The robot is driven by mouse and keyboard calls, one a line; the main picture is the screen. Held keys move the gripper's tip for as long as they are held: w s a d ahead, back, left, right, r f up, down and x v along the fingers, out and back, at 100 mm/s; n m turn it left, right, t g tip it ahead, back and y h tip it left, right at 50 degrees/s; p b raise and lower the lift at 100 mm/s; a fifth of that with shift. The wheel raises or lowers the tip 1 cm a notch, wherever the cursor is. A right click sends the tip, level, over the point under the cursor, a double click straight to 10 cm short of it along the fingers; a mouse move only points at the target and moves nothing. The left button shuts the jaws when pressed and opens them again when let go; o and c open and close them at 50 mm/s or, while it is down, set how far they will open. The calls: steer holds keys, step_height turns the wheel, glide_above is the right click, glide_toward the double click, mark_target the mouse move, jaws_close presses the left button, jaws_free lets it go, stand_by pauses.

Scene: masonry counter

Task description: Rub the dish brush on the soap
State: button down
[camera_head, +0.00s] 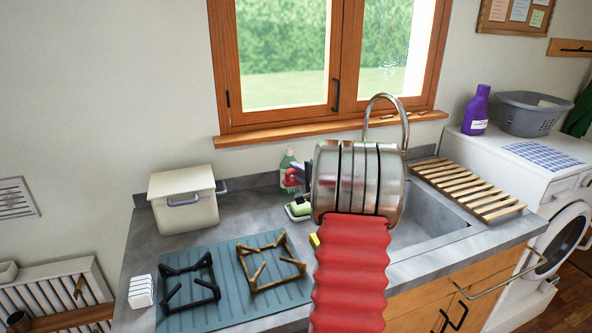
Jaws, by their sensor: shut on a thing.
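A green block (300,209), which looks like the soap, lies in a small white dish (291,216) on the grey counter, behind the stove plate and just left of my arm. My arm's metal wrist and red sleeve fill the middle of the view and hide what is beyond them. I cannot make out my gripper or its fingertips behind the arm. I cannot identify the dish brush. A small yellow piece (314,240) shows at the left edge of the red sleeve; I cannot tell what it belongs to.
A bottle with a red label (290,175) stands behind the soap. A blue stove plate (222,300) with two grates lies in front, with a cream box (183,200) behind it. The sink (425,225), its tap (404,112) and a slatted wooden rack (468,190) are right.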

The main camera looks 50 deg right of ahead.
mark_target(302, 190)
steer(key=shift+s+d, duration=0.15)
steer(key=shift+s, duration=0.1)
steer(key=shift+f, duration=3)
steer(key=shift+f, duration=0.5)
steer(key=shift+r, duration=3.6)
steer(key=shift+s, duration=0.1)
